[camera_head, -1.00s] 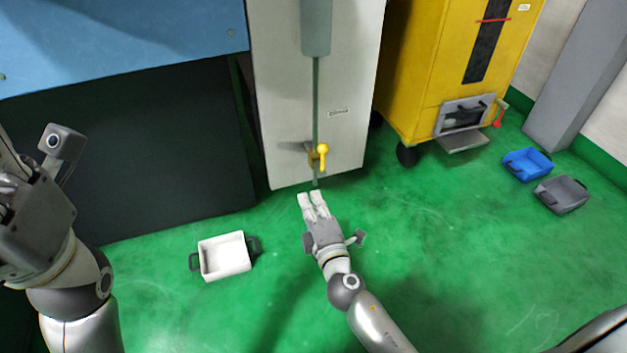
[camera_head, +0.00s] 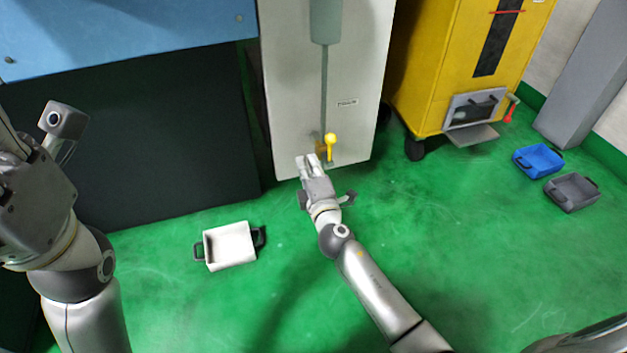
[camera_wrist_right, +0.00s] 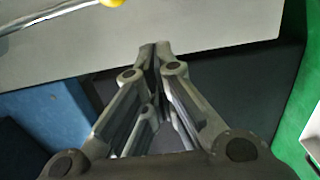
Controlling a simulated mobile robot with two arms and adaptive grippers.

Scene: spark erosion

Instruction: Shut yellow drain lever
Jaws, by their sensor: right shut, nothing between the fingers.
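The yellow drain lever (camera_head: 331,146) is on the lower front of the white cabinet (camera_head: 362,140), beside the drain pipe (camera_head: 324,90). Its round knob is at the top, with the handle pointing down. My right gripper (camera_head: 306,158) is shut and empty, just left of and slightly below the lever, close to it; I cannot tell if they touch. In the right wrist view the closed fingertips (camera_wrist_right: 154,44) point at the white panel, and part of the yellow knob (camera_wrist_right: 112,2) shows at the top edge. My left gripper is at the left edge, its fingers mostly cut off.
A white bin (camera_head: 230,246) stands on the green floor left of my right arm. A yellow machine (camera_head: 430,80) with a red-handled hatch is at the right. A blue bin (camera_head: 538,160) and a grey bin (camera_head: 572,192) lie farther right.

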